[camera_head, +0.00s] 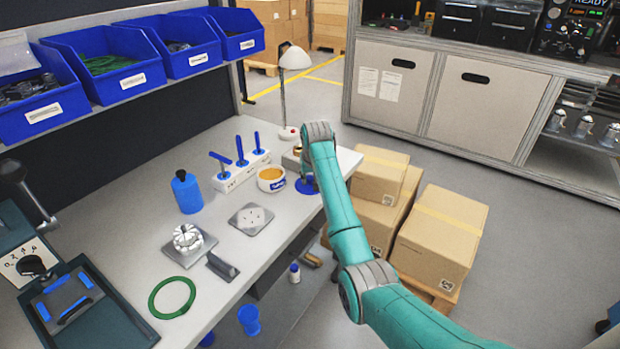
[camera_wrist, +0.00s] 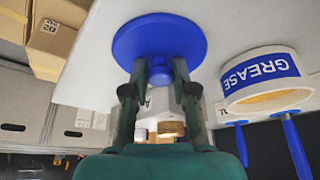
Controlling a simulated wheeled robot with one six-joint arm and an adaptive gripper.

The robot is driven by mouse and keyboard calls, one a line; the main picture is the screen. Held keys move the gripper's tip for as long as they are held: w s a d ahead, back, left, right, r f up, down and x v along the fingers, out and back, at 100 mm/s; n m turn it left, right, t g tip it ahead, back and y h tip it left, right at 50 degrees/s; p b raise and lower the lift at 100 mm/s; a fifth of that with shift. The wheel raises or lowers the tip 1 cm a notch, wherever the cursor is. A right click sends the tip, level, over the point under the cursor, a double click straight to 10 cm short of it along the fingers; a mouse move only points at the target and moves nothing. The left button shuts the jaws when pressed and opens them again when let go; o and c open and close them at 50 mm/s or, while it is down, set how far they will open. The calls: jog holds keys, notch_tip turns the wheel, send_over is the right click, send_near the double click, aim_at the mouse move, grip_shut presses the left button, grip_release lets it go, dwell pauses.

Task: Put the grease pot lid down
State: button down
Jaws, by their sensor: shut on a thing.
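The grease pot lid is a flat blue disc with a knob (camera_wrist: 160,38). My gripper (camera_wrist: 160,80) is shut on its knob in the wrist view. In the head view the blue lid (camera_head: 307,187) shows at the bench's right end, partly hidden by my arm. I cannot tell whether it touches the bench top. The grease pot (camera_head: 271,179) stands open just left of the lid, with yellow-brown grease inside. It also shows in the wrist view (camera_wrist: 262,75), with a blue GREASE label, beside the lid and apart from it.
A white tool block (camera_head: 240,172) with blue-handled tools stands left of the pot. A white lamp (camera_head: 294,60) stands behind. A square plate (camera_head: 251,218) lies in front. Cardboard boxes (camera_head: 437,240) stand right of the bench edge.

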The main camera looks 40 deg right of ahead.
jog(key=shift+f, duration=0.1)
jog(key=c, duration=0.9)
grip_release()
jog(key=v, duration=1.2)
jog(key=shift+w, duration=0.1)
